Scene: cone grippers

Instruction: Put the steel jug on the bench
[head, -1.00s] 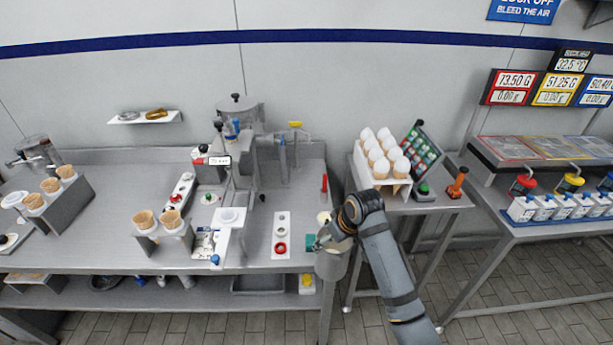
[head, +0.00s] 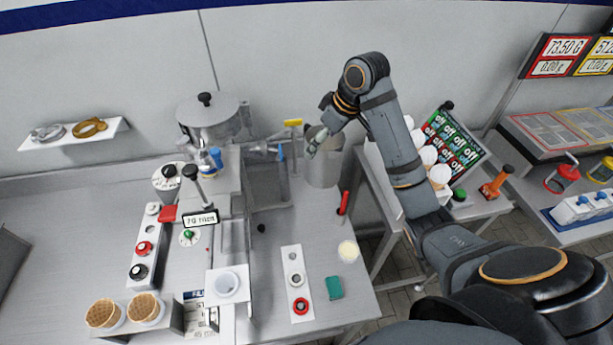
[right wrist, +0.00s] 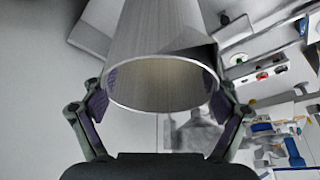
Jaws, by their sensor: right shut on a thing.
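The steel jug (head: 322,172) is a plain grey cylinder near the back right of the bench (head: 80,215), by the wall. It looks upright in the head view. I cannot tell whether its base touches the bench top. My right gripper (head: 318,140) is at the jug's upper part, shut on it. In the right wrist view the jug (right wrist: 160,40) sits between both fingers (right wrist: 165,100), its round open mouth toward the camera. My left gripper is not in view.
Left of the jug are a sink-like recess (head: 268,185) and a grey machine (head: 208,115). A red-handled tool (head: 344,202) lies close in front of the jug. A green block (head: 334,288) and a white control strip (head: 297,280) are nearer the front. A side table with cones (head: 428,154) stands right.

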